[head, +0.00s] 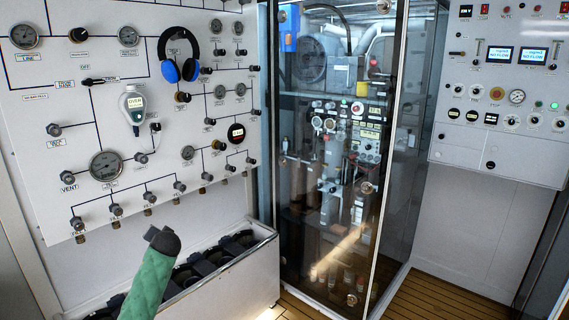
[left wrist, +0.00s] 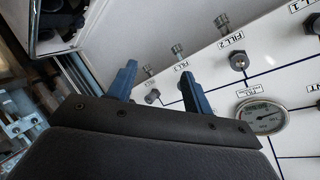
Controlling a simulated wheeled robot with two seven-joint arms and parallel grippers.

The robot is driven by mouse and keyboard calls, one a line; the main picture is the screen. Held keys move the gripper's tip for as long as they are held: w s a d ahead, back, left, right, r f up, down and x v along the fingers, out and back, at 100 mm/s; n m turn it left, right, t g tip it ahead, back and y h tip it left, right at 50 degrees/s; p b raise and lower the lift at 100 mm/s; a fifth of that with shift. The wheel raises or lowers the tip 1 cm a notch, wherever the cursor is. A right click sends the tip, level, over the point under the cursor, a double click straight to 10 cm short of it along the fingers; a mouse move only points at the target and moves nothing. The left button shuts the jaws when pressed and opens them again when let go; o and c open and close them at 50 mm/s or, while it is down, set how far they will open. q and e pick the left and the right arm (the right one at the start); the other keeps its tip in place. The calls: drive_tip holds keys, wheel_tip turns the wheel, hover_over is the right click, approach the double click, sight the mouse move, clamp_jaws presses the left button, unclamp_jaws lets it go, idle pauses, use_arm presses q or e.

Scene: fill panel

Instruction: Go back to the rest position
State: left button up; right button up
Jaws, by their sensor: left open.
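My left gripper (left wrist: 160,70) shows in the left wrist view with its two blue fingers apart and nothing between them. Beyond the fingers is the white fill panel (left wrist: 285,70), with valve knobs, labels and a round gauge (left wrist: 262,116). In the head view my green left arm comes up from the bottom edge, ending in a dark part in front of the panel's lower area; the fingers cannot be made out there. The fill panel (head: 60,105) fills the left side of the head view, with gauges and knobs. My right gripper is in neither view.
A white-sided trough (head: 235,285) with dark contents stands below the panel, close to my left arm. A glass-fronted cabinet (head: 335,150) stands in the middle. A control panel (head: 505,150) hangs at right. Wooden floor (head: 430,295) shows clear at the lower right.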

use_arm(q)
drive_tip(key=s+d+f+g+h, duration=0.1)
drive_tip(key=s+d+f+h, duration=0.1)
drive_tip(key=s+d+f, duration=0.7)
drive_tip(key=s+d+f+g+h, duration=0.3)
drive_tip(key=s+f, duration=0.4)
drive_tip(key=f, duration=0.6)
drive_tip(key=s+d+f+h, duration=0.2)
drive_tip(key=s+d+f, duration=0.55)
drive_tip(key=f, duration=0.35)
drive_tip(key=s+d+f+g, duration=0.2)
drive_tip(key=s+f, duration=0.4)
drive_tip(key=s, duration=0.7)
drive_tip(key=s+d+f+g, duration=0.2)
drive_tip(key=s+f, duration=0.5)
drive_tip(key=s, duration=0.6)
drive_tip(key=s+d+f+n+g+h, duration=0.1)
drive_tip(key=s+d+f+g, duration=0.1)
drive_tip(key=s+f, duration=0.5)
drive_tip(key=s, duration=0.6)
drive_tip(key=shift+s+d+f, duration=0.2)
drive_tip(key=shift+d, duration=0.2)
drive_tip(key=shift+w, duration=0.1)
